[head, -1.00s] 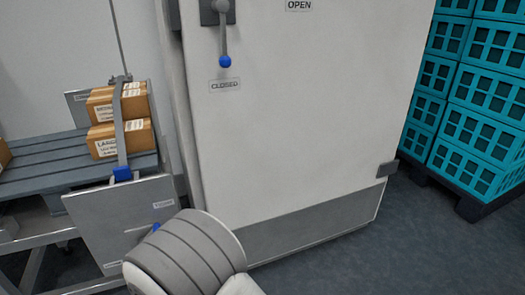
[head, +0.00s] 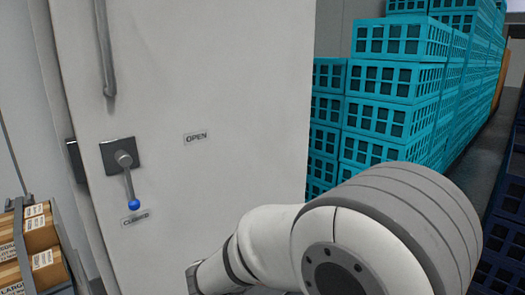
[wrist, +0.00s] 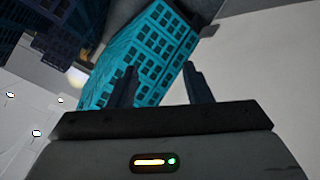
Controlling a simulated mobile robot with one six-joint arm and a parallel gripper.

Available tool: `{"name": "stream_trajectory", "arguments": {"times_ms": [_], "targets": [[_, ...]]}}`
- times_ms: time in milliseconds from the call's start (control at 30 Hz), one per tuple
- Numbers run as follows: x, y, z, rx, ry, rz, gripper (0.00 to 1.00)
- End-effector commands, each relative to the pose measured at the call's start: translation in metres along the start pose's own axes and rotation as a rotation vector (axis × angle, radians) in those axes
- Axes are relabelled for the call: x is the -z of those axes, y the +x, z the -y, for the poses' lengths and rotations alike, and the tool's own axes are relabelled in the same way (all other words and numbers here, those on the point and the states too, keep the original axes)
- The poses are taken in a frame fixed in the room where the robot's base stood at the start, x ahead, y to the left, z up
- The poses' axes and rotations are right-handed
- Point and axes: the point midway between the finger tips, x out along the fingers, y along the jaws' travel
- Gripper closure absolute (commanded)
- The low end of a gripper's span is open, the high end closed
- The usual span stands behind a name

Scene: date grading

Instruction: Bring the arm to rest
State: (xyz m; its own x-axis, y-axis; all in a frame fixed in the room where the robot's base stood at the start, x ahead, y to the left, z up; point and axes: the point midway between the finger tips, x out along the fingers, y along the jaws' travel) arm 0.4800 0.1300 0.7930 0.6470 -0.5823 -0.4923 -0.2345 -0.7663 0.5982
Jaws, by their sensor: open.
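In the wrist view my gripper (wrist: 157,76) is open, its two dark fingers apart with nothing between them. Teal crates show beyond the fingertips, and I see no contact. In the head view my white and grey arm (head: 385,235) reaches across the lower right, in front of the white door; its gripper end is out of that view.
The white door (head: 235,80) has a lever handle (head: 128,180) hanging down at the CLOSED label (head: 133,219). Stacked teal crates (head: 395,80) stand right of the door. Cardboard boxes (head: 38,232) stand at the lower left. A strip of floor shows at the right.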

Motion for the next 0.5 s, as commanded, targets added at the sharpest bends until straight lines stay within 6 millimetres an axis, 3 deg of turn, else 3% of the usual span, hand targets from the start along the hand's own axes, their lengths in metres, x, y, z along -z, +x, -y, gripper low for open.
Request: {"name": "stream_trajectory", "arguments": {"times_ms": [33, 200, 400, 500], "targets": [[0.007, -0.008, -0.051, -0.008, -0.001, 0.102, 0.55], [-0.017, -0.028, -0.149, 0.077, -0.037, 0.408, 0.55], [-0.032, -0.079, -0.227, 0.32, -0.009, 0.618, 0.55], [-0.03, -0.107, -0.252, 0.458, 0.025, 0.644, 0.55]]}}
